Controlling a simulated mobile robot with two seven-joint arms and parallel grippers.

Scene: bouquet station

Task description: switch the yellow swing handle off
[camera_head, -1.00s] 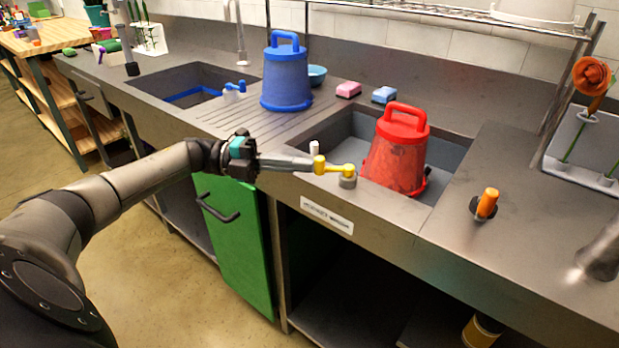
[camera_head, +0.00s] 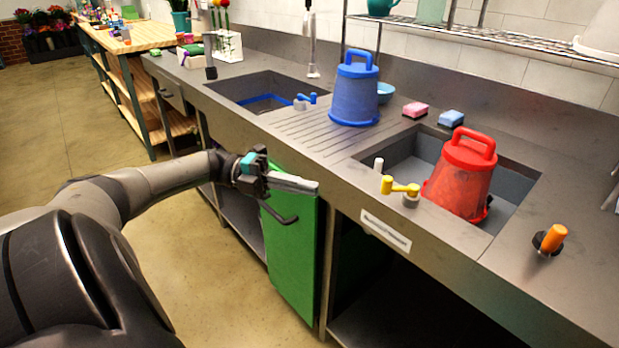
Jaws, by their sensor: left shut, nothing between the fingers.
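The yellow swing handle (camera_head: 400,187) sits on a short grey post at the front left corner of the right sink. Its arm points left, roughly along the counter's front edge, with a thicker knob at the end. My left gripper (camera_head: 312,186) is shut and empty. In the picture it lies left of the handle, apart from it, in front of the counter edge and above the green door. My right gripper is not in view.
A red bucket (camera_head: 463,178) stands in the right sink, just right of the handle. A blue bucket (camera_head: 356,92) stands on the ribbed drainboard. An orange knob (camera_head: 553,238) is at the right. A green door (camera_head: 291,245) hangs below the counter.

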